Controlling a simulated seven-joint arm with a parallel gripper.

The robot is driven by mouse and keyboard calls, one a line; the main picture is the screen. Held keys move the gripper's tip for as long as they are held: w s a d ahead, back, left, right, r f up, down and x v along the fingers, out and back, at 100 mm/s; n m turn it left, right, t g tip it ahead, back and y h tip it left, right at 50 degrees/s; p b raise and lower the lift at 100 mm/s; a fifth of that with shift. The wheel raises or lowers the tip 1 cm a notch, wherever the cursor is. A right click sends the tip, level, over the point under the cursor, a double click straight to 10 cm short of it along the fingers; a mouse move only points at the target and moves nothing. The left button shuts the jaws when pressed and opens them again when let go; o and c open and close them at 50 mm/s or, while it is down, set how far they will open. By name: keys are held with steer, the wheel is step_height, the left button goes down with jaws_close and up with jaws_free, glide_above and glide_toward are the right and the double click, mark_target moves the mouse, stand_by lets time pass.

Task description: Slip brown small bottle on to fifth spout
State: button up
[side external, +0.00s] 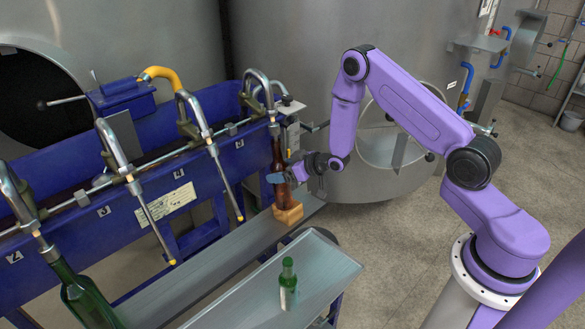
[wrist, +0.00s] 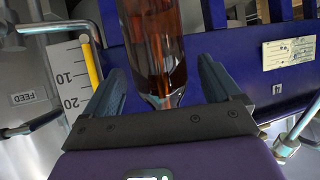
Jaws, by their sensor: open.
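The brown bottle (side external: 280,165) stands upright at the far end of the blue filling rack, its foot at a wooden block (side external: 288,214). A spout (side external: 272,115) comes down at its mouth. In the wrist view the brown bottle (wrist: 153,40) shows upside down, with a thin tube inside it. My gripper (side external: 284,177) is open at the bottle's side. In the wrist view my gripper (wrist: 158,72) has one finger on each side of the bottle, with gaps showing. The bottle's foot is out of the wrist view. I cannot read that spout's number.
A large green bottle (side external: 85,298) hangs on the nearest spout at the left. Two empty spouts (side external: 157,235) (side external: 230,192) slant out between. A small green bottle (side external: 288,284) stands on the front metal shelf (side external: 325,262). Steel tanks (side external: 285,45) stand behind.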

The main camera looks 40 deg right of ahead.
steer(key=v, duration=1.1)
steer(key=s+a+r+n+g, duration=0.6)
steer(key=s+a+r+g, duration=0.15)
steer(key=s+a, duration=0.55)
steer(key=s+d+r+n+g+h, duration=0.1)
steer(key=s+r, duration=0.3)
steer(key=s, duration=0.6)
steer(key=s+d+r+n+g+h, duration=0.1)
steer(key=s+r+n+g, duration=0.2)
steer(key=s, duration=0.7)
steer(key=shift+s+d+r+h, duration=0.15)
steer(key=shift+d+r+h, duration=0.25)
steer(key=shift+r, duration=0.2)
